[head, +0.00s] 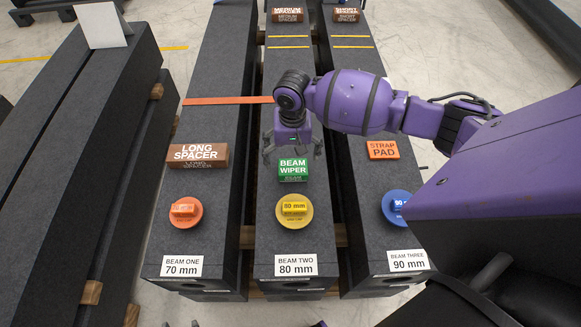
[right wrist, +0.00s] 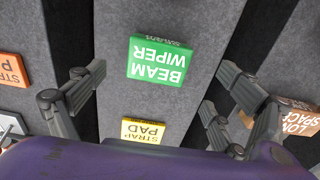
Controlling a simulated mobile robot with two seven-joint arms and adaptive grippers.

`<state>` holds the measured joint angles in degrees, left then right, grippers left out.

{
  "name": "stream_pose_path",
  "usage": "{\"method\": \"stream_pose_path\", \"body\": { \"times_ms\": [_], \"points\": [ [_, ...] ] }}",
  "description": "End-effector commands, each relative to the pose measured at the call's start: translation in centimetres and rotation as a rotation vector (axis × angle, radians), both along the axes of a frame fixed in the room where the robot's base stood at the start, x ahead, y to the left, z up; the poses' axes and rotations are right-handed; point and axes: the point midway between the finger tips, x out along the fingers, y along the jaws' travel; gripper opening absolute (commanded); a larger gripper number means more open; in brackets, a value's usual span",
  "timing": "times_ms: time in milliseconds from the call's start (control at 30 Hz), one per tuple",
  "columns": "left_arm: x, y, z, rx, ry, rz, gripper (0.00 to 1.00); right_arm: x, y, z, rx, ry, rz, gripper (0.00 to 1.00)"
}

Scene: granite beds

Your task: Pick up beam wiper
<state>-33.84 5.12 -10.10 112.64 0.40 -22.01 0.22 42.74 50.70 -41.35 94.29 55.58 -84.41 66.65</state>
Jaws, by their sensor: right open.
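The green beam wiper (head: 292,169) lies on the middle granite beam, labelled beam two, behind the yellow 80 mm disc. My right gripper (head: 292,152) is open and empty above and just behind the beam wiper, with its fingers spread wider than the block. In the right wrist view the whole beam wiper (right wrist: 158,60) shows between the spread fingers of my right gripper (right wrist: 158,82), apart from them.
A long spacer (head: 197,155) lies on beam one and an orange strap pad (head: 384,150) on beam three. Discs in orange (head: 185,220), yellow (head: 294,220) and blue (head: 393,208) sit near the front ends. A yellow strap pad (right wrist: 143,131) shows in the right wrist view. Gaps separate the beams.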

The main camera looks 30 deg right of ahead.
Motion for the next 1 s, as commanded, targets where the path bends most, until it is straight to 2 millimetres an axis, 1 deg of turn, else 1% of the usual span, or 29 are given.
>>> {"method": "stream_pose_path", "body": {
  "times_ms": [33, 100, 167, 300, 400, 500, 600, 700, 1000],
  "points": [
    [-0.9, 0.3, -0.6, 0.005, 0.017, 0.000, 0.40, -0.1, -0.1, -0.8, 0.000, 0.002, -0.001, 0.92],
    [-1.6, 0.6, -1.0, 0.010, 0.033, 0.001, 0.40, -0.1, -0.1, -1.5, -0.001, 0.003, 0.000, 0.92],
    [-1.9, 0.6, -1.2, 0.010, 0.038, 0.001, 0.40, -0.2, -0.1, -2.3, 0.000, 0.001, 0.001, 0.92],
    [-1.5, 0.4, -1.1, 0.007, 0.031, 0.001, 0.40, -0.3, -0.2, -4.5, -0.001, 0.000, 0.001, 0.92],
    [-0.9, 0.2, -0.9, 0.003, 0.018, 0.002, 0.40, -0.3, -0.2, -5.6, 0.000, -0.001, 0.002, 0.92],
    [-0.1, -0.1, -0.6, -0.002, 0.005, 0.005, 0.40, -0.2, -0.2, -6.1, 0.000, -0.003, 0.002, 0.92],
    [0.3, -0.3, -0.3, -0.006, -0.006, 0.008, 0.40, -0.2, -0.2, -6.1, 0.000, -0.004, 0.003, 0.92],
    [0.5, -0.3, -0.1, -0.007, -0.009, 0.009, 0.40, -0.2, -0.2, -6.0, 0.001, -0.005, 0.003, 0.92],
    [-0.3, -0.1, -0.6, -0.002, 0.006, 0.006, 0.40, -0.2, -0.2, -6.0, 0.000, -0.004, 0.003, 0.53]
  ]
}}
